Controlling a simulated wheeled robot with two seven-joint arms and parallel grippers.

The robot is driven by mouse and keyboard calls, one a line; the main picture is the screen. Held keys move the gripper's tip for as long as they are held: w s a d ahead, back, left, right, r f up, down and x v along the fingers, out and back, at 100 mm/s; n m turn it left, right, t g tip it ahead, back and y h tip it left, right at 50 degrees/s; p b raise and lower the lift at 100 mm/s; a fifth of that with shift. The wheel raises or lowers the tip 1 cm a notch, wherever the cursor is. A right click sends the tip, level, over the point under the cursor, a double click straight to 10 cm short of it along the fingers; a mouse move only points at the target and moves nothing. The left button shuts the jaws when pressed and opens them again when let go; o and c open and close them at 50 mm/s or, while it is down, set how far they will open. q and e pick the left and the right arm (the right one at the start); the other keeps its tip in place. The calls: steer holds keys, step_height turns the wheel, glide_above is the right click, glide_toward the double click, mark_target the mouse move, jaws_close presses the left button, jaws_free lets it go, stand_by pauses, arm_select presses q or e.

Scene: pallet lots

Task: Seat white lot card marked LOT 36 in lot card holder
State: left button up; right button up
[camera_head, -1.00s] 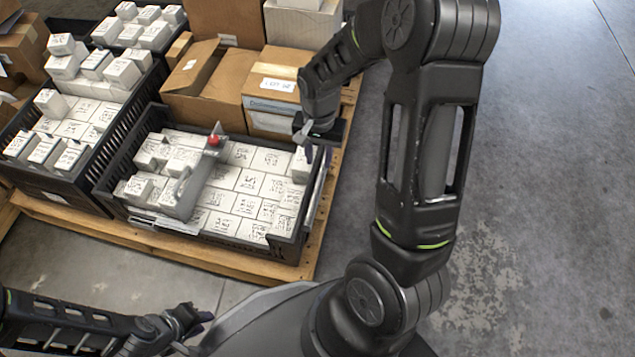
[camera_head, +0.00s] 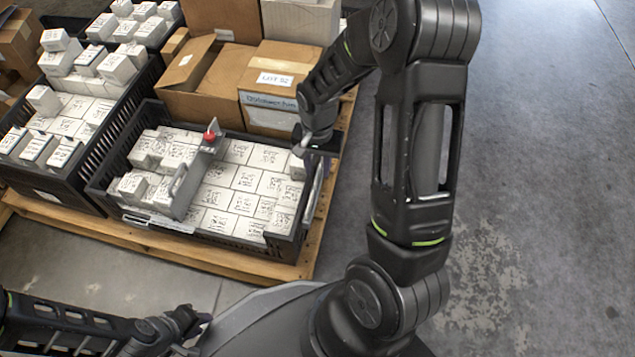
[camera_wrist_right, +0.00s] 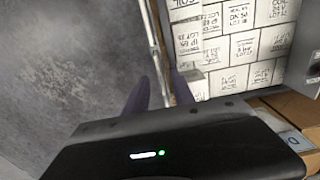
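My right gripper (camera_head: 314,160) is at the right wall of the front black crate (camera_head: 280,249), by its far corner. In the right wrist view its two dark fingers (camera_wrist_right: 162,95) stand apart, pointing at a thin pale strip along the crate's wall. I see no card clearly between them. A small white piece shows by the gripper in the head view; I cannot tell what it is. A silver frame (camera_head: 158,221), possibly the card holder, is on the crate's front wall. I cannot make out a card reading LOT 36. My left gripper (camera_head: 197,332) is low at the left, its opening unclear.
White marked boxes (camera_head: 243,178) fill the crate; a grey divider with a red knob (camera_head: 210,138) stands among them. Cartons (camera_head: 270,92), one labelled LOT 52, are behind. More crates (camera_head: 60,185) stand left on the wooden pallet (camera_head: 200,255). The floor at right is clear.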

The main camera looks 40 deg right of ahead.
step_height(320, 180, down, 2)
stand_by(0.6)
jaws_close()
stand_by(0.5)
